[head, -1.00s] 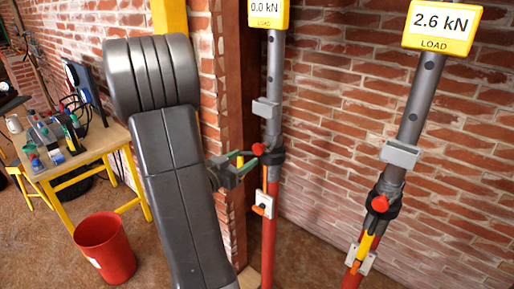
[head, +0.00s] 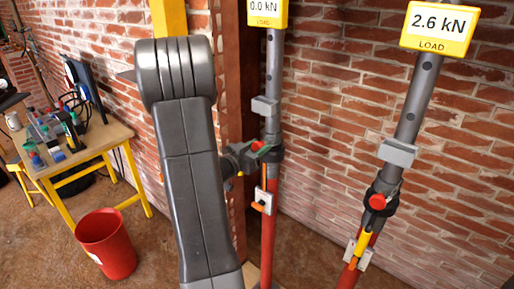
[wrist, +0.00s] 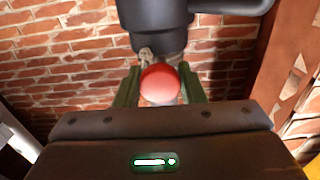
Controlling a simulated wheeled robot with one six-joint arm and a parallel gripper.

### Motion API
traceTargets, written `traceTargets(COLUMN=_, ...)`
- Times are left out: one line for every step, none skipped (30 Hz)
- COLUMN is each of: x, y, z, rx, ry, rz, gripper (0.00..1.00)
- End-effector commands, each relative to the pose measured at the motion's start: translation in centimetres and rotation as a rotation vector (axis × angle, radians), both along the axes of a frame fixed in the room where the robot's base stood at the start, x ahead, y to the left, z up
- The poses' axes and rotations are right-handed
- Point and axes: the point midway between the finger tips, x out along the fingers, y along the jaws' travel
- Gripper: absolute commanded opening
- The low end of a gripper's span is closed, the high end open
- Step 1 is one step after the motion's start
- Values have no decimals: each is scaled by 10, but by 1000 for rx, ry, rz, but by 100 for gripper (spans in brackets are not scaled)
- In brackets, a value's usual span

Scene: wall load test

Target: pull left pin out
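The left pin has a red round knob (head: 258,147) on the dark collar of the left prop (head: 271,190), below a display reading 0.0 kN. My gripper (head: 262,153) is at this knob in the head view, reaching in from the left. In the wrist view the red knob (wrist: 160,84) sits between my two green fingers, one on each side. No clear gap shows between fingers and knob, and I cannot tell whether they press on it. The pin's shaft is hidden behind the knob.
The right prop (head: 411,115) leans, with its own red knob (head: 377,201) and a display (head: 440,27) reading 2.6 kN. A red bucket (head: 106,246) stands on the floor at left, by a wooden table (head: 88,150) with tools. A brick wall is behind the props.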

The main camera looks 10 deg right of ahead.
Motion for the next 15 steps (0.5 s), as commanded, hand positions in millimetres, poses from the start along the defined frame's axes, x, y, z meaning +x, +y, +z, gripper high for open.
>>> traceTargets(x=0, y=0, z=0, rx=0, ry=0, rz=0, gripper=12)
traceTargets(x=0, y=0, z=0, rx=0, ry=0, rz=0, gripper=6)
traceTargets(x=0, y=0, z=0, rx=0, ry=0, rz=0, gripper=0)
traceTargets(x=0, y=0, z=0, rx=0, ry=0, rz=0, gripper=0)
traceTargets(x=0, y=0, z=0, rx=0, ry=0, rz=0, gripper=0)
traceTargets(x=-1, y=2, z=0, rx=0, ry=0, rz=1, gripper=0)
traceTargets(x=-2, y=4, z=0, rx=0, ry=0, rz=2, gripper=0)
traceTargets(x=-4, y=6, z=0, rx=0, ry=-1, rz=2, gripper=0)
traceTargets(x=-8, y=11, z=0, rx=0, ry=-1, rz=3, gripper=0)
traceTargets(x=-11, y=16, z=0, rx=0, ry=-1, rz=3, gripper=0)
traceTargets(x=-14, y=21, z=0, rx=1, ry=-1, rz=4, gripper=0)
traceTargets(x=-19, y=27, z=0, rx=1, ry=-1, rz=5, gripper=0)
traceTargets(x=-22, y=31, z=0, rx=1, ry=-1, rz=4, gripper=0)
traceTargets(x=-25, y=34, z=0, rx=1, ry=-1, rz=4, gripper=0)
traceTargets(x=-28, y=39, z=0, rx=1, ry=-1, rz=5, gripper=0)
